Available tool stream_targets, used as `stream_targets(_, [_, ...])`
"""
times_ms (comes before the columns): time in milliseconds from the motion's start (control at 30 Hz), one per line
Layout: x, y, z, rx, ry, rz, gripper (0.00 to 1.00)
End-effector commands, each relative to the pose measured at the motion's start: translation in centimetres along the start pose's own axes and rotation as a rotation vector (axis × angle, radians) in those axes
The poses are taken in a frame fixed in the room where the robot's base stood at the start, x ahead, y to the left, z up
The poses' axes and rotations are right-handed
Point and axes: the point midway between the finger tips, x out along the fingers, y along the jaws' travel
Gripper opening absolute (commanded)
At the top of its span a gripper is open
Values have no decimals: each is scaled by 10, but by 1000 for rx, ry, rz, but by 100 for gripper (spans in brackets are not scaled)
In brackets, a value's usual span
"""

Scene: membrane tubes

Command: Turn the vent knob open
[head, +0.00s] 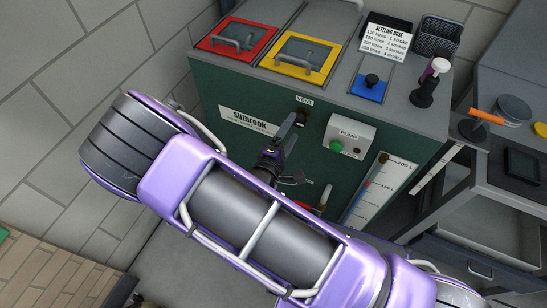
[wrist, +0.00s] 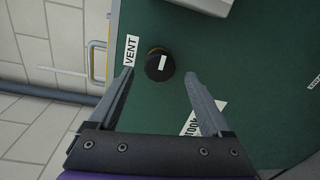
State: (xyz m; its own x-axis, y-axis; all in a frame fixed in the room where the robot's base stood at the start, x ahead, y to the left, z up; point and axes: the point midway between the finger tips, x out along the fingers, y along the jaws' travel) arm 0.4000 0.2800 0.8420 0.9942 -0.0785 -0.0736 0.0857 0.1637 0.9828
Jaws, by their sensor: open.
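The vent knob (wrist: 157,70) is a round black knob with a white mark, on the green panel beside the VENT label (wrist: 131,51). In the wrist view the white mark runs roughly parallel to the long side of that label. My gripper (wrist: 159,76) is open, with one finger on each side of the knob and a visible gap to both. In the head view my gripper (head: 291,122) is close to the panel, just beneath the VENT label (head: 304,99), and partly hides the knob (head: 303,115). The depth between fingertips and knob is hard to judge.
A pump box (head: 347,136) with a green button sits right of the knob. A level gauge (head: 378,190) is lower right. Red (head: 215,50) and yellow (head: 268,61) framed lids with handles are on top. A grey cart (head: 488,150) stands at the right.

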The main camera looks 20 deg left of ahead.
Motion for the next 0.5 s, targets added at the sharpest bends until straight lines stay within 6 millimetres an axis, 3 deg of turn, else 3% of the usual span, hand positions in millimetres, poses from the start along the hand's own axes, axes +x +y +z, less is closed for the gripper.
stream_targets(300, [-80,0,0,-2,4,-2,82])
stream_targets(500, [-117,-1,0,-1,3,-3,82])
